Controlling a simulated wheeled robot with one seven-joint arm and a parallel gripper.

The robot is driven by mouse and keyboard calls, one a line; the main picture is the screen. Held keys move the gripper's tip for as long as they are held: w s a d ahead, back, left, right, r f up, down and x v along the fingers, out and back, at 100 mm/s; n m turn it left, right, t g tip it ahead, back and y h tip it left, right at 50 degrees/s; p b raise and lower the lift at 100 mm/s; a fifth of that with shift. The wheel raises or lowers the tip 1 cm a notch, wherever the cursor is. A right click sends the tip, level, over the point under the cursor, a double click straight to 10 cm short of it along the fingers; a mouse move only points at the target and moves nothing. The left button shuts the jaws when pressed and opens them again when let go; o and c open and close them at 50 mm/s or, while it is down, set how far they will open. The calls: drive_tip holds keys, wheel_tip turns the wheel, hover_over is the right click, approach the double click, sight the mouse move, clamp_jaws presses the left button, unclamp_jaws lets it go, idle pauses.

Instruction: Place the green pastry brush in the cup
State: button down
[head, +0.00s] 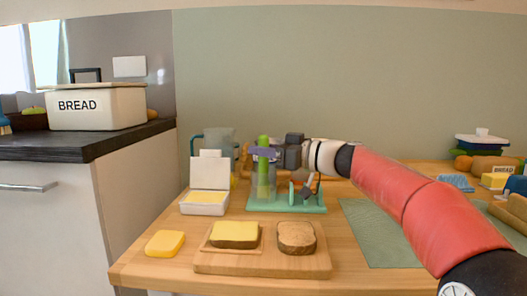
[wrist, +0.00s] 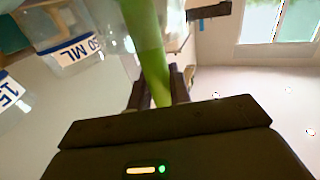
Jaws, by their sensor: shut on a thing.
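The green pastry brush (head: 263,142) stands roughly upright above the teal rack (head: 312,208) in the head view. My gripper (head: 265,153) reaches in from the right and is shut on it. In the wrist view, its green handle (wrist: 148,45) runs between the two fingers of my gripper (wrist: 157,92). A clear cup-like shape (head: 262,184) shows around the lower brush in the head view, but I cannot tell whether the brush is inside it or in front of it. The brush's lower end is unclear.
Clear containers with blue measure labels (wrist: 68,52) show at the wrist view's left. A butter box (head: 204,209), a yellow block (head: 165,243) and a bread board (head: 262,264) lie in front. A green mat (head: 375,235) lies right, under my arm.

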drive_tip(key=shift+f+b, duration=0.2)
drive_tip(key=shift+b, duration=0.1)
drive_tip(key=c, duration=1.3)
unclamp_jaws()
drive_tip(key=shift+r, duration=0.1)
drive_tip(key=shift+r+p, duration=0.25)
drive_tip(key=shift+p, duration=0.25)
drive_tip(key=b+v, duration=0.1)
drive_tip(key=v, duration=0.5)
drive_tip(key=b+v, duration=0.1)
drive_tip(key=v, duration=0.5)
drive_tip(key=shift+f, duration=0.2)
drive_tip(key=shift+r, duration=0.1)
